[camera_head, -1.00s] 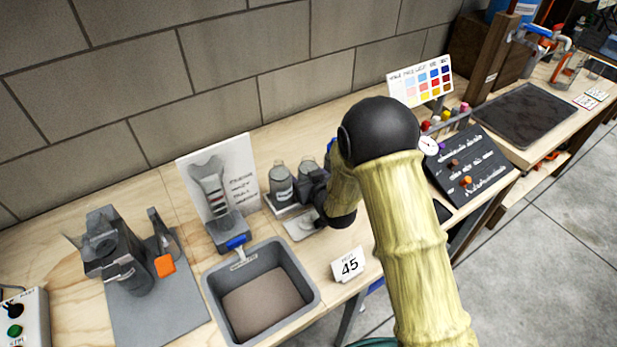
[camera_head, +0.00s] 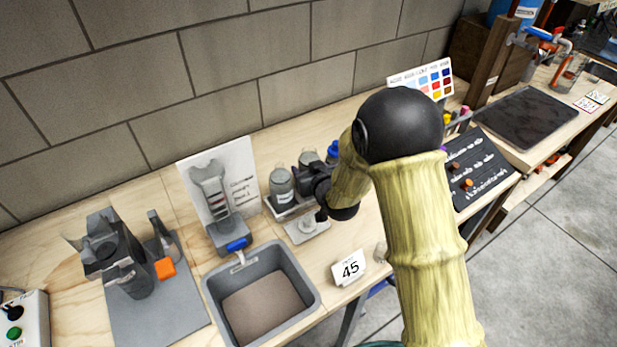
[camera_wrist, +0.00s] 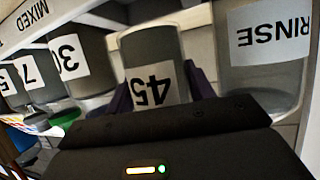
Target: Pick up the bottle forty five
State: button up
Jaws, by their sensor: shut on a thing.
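The bottle forty five (camera_wrist: 150,45) is a grey bottle with a white label reading 45, upside down in the wrist view. My gripper (camera_wrist: 160,90) is shut on it, with a purple finger on each side. In the head view my dark gripper (camera_head: 318,184) is over the back of the bench, and a grey bottle top (camera_head: 308,158) shows just behind it. The gripper and my arm hide most of that bottle. The wrist view does not show clearly whether the bottle's base is clear of its support.
A bottle labelled RINSE (camera_wrist: 262,60) stands close beside the held one. Bottles labelled 30 (camera_wrist: 80,60) and 7 (camera_wrist: 38,82) stand on the other side.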

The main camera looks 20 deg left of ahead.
aim_at(312, 155)
notch_tip(312, 155, up, 6)
jog(key=shift+f, duration=0.1)
dwell(0.6)
